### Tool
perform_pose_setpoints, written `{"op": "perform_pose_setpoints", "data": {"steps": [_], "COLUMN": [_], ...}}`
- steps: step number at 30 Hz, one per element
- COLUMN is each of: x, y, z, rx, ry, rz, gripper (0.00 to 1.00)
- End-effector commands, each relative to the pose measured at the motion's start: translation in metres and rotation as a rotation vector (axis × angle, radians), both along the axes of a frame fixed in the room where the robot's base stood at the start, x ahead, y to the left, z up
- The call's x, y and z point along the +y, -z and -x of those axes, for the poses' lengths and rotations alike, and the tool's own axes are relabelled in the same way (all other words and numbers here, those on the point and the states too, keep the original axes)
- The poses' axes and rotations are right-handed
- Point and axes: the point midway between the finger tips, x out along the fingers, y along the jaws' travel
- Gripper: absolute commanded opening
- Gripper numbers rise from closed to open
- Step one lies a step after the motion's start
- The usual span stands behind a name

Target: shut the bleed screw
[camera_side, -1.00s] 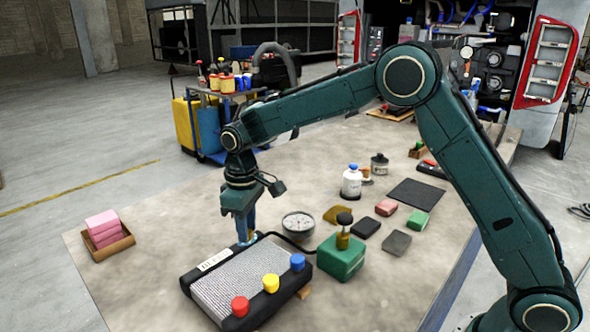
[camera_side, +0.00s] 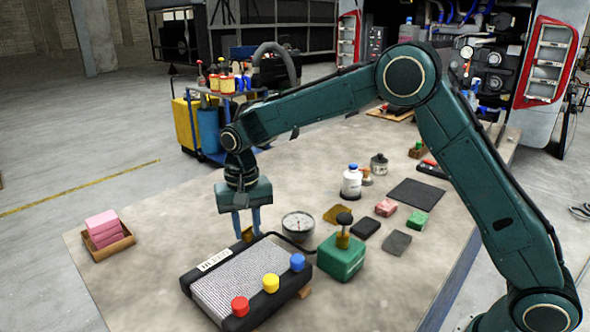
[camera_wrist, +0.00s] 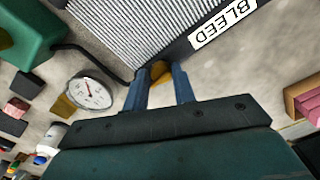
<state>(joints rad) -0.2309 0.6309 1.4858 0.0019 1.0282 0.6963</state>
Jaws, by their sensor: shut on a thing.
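My gripper (camera_side: 246,234) points down at the far edge of the radiator (camera_side: 238,288), a black-framed block with a grey finned face. It is shut on the bleed screw, a small brass-coloured piece (camera_wrist: 161,72) between the blue fingertips, beside the frame edge; the gripper also shows in the wrist view (camera_wrist: 160,88). The fingers hide part of the screw. A white label reading BLEED (camera_wrist: 222,24) lies on the frame near the screw. Red, yellow and blue caps (camera_side: 271,283) stand along the radiator's near side.
A round gauge (camera_side: 298,225) with a black hose lies right of my gripper. A green pump box (camera_side: 341,258) stands beside the radiator. Pink blocks in a tray (camera_side: 110,243) sit at the left. Bottles and several small blocks lie farther back. The table between tray and radiator is bare.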

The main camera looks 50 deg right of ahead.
Motion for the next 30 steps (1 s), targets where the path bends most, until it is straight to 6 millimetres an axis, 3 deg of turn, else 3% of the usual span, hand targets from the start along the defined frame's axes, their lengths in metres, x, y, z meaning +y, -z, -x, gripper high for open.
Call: {"op": "perform_pose_setpoints", "data": {"steps": [9,23,24,26,30], "x": [0.0054,0.0056,0.0056,0.0051,0.0034], "y": [-0.0005,-0.0008,-0.0008,-0.0008,-0.0005], "z": [-0.0002,-0.0014,-0.0014,-0.0013,-0.001], "rx": [-0.004,-0.008,-0.008,-0.008,-0.006], "ry": [0.111,0.126,0.126,0.127,0.131], "rz": [-0.005,-0.007,-0.007,-0.006,-0.005], "gripper": [0.03,0.03,0.32,0.44,0.45]}}
